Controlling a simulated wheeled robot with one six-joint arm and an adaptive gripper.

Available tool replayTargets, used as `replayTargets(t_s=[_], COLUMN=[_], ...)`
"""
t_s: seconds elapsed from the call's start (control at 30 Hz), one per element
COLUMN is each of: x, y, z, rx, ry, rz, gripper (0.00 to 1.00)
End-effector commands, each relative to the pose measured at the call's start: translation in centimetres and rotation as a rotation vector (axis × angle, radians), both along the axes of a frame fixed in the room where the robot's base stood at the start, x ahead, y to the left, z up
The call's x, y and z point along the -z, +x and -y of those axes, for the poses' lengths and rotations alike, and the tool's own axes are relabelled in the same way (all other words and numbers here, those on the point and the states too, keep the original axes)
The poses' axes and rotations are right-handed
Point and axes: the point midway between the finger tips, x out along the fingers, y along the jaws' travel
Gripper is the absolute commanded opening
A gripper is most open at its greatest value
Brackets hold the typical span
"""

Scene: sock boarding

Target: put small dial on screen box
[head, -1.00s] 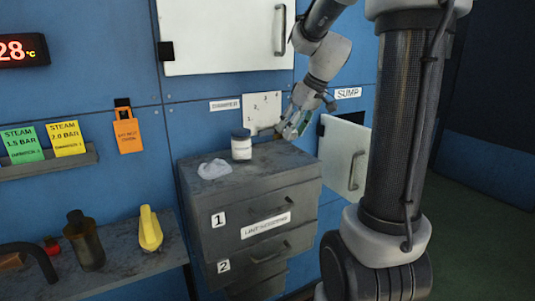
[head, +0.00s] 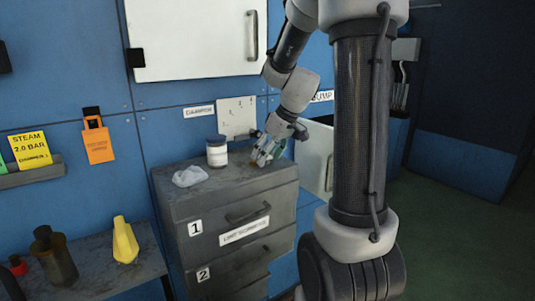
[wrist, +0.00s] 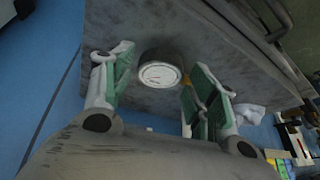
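A small round dial (wrist: 160,74) with a white marked face and dark rim sits on the grey cabinet top in the wrist view. My gripper (wrist: 158,88) is open, its green-padded fingers on either side of the dial with visible gaps; it does not hold it. In the head view my gripper (head: 264,154) is low over the right part of the cabinet top (head: 215,183), and the dial cannot be made out there. No screen box is clearly identifiable; a dark box edge (head: 4,58) shows at the far upper left.
A white jar (head: 217,155) with a dark lid stands left of my gripper, and a crumpled white cloth (head: 190,176) lies further left. An open white door (head: 315,160) is close on the right. A side bench (head: 95,270) holds bottles.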

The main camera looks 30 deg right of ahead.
Motion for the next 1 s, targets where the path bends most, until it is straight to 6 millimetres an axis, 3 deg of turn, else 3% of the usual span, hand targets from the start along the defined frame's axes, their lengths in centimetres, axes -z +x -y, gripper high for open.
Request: replayTargets(t_s=[0.3,0.43,0.8,1.0], x=[-0.1,-1.0,-8.1,-10.5], y=[0.0,-0.2,-3.3,-4.4], z=[0.0,0.2,1.8,2.3], rx=[0.0,0.0,0.002,0.001], ry=[0.0,-0.002,-0.001,-0.001], rz=[0.0,0.003,0.005,0.001], gripper=[0.66,0.66,0.66,0.66])
